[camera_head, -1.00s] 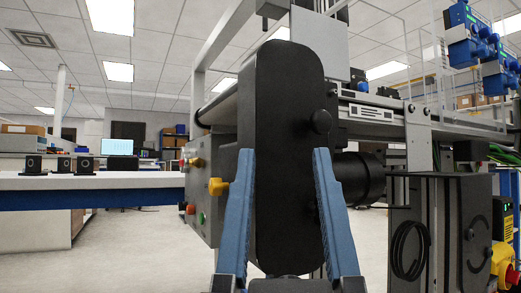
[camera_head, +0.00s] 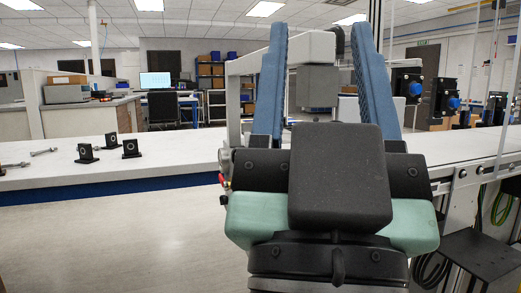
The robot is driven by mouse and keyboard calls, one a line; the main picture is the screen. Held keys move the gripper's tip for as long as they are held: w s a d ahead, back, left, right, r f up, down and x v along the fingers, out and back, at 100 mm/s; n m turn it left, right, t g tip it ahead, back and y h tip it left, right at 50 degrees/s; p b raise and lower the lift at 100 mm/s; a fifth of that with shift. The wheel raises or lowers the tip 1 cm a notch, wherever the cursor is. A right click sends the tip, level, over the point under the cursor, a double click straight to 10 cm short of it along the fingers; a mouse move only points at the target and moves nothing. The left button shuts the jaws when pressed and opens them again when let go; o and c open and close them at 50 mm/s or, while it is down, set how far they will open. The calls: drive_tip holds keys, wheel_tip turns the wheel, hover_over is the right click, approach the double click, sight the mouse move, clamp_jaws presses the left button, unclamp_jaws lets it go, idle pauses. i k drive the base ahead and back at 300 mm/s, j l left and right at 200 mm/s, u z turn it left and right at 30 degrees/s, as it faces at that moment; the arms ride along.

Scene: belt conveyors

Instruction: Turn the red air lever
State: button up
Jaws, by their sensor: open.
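My gripper (camera_head: 320,28) fills the middle of the head view. Its two blue fingers point up and stand wide apart, with nothing held between them. I cannot make out the red air lever. A small red part (camera_head: 222,180) shows at the left edge of my gripper, by the end of the conveyor, but it is too small to tell what it is. My gripper and wrist hide much of the conveyor end behind them.
A white table (camera_head: 150,160) with black blocks (camera_head: 131,148) and bolts reaches in from the left. A conveyor (camera_head: 470,150) runs off to the right, with black and blue units (camera_head: 445,98) above it. A dark box (camera_head: 482,255) stands at the lower right. Floor at lower left is clear.

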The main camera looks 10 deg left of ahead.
sight(224, 184)
drive_tip(key=i+j+u, duration=0.25)
drive_tip(key=j, duration=0.15)
drive_tip(key=i+j+u, duration=0.25)
drive_tip(key=i+j+z, duration=0.55)
drive_tip(key=z, duration=0.25)
drive_tip(key=j, duration=0.1)
